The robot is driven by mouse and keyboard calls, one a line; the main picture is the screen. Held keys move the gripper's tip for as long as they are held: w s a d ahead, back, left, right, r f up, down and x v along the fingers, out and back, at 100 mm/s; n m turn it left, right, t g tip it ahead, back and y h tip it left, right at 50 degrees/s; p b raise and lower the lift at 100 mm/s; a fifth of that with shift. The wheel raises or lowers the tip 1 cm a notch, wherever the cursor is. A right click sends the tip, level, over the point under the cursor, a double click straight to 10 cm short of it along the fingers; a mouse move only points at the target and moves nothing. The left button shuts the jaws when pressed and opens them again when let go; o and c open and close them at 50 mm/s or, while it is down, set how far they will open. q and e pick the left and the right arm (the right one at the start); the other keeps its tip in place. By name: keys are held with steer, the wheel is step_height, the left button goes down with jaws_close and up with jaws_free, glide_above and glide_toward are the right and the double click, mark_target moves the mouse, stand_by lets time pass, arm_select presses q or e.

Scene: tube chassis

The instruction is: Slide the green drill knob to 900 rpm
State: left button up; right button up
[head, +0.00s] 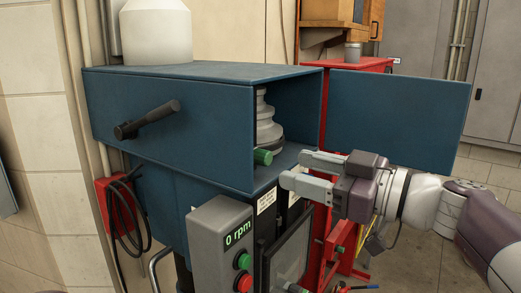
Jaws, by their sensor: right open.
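The green knob (263,157) sticks out of the open end of the blue drill housing (175,125), low beside the grey stepped pulley. The display (237,233) on the grey control box reads "0 rpm". My right gripper (291,168) comes in from the right. Its two fingers are apart and empty, with the tips just right of the knob and not seen touching it. My left gripper is not in view.
The grey stepped pulley (268,122) stands inside the housing. The housing's blue door (400,115) is swung open to the right, behind my right gripper. The control box (212,248) has a green button (244,261) and a red button (243,283). A black lever (150,119) juts from the housing's left.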

mark_target(269, 158)
steer(key=w+a, duration=0.1)
steer(key=w, duration=0.1)
steer(key=w+a+p, duration=0.1)
steer(key=w+a, duration=0.1)
steer(key=w, duration=0.1)
steer(key=shift+w+a+f+p, duration=0.2)
steer(key=shift+w+a+p, duration=0.1)
steer(key=shift+a, duration=0.1)
steer(key=shift+w+a+r, duration=0.1)
steer(key=shift+w+a, duration=0.1)
steer(key=shift+a, duration=0.95)
steer(key=shift+s+a, duration=0.1)
steer(key=shift+a, duration=0.3)
steer(key=shift+w+d, duration=0.3)
steer(key=shift+c, duration=1.2)
steer(key=shift+s+a, duration=0.1)
jaws_close()
step_height(269, 158, up, 4)
steer(key=p, duration=0.5)
steer(key=shift+r, duration=0.15)
steer(key=shift+f, duration=0.2)
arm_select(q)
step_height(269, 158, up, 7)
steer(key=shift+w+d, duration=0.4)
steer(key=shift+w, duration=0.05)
arm_select(e)
steer(key=shift+o, duration=1.2)
jaws_free()
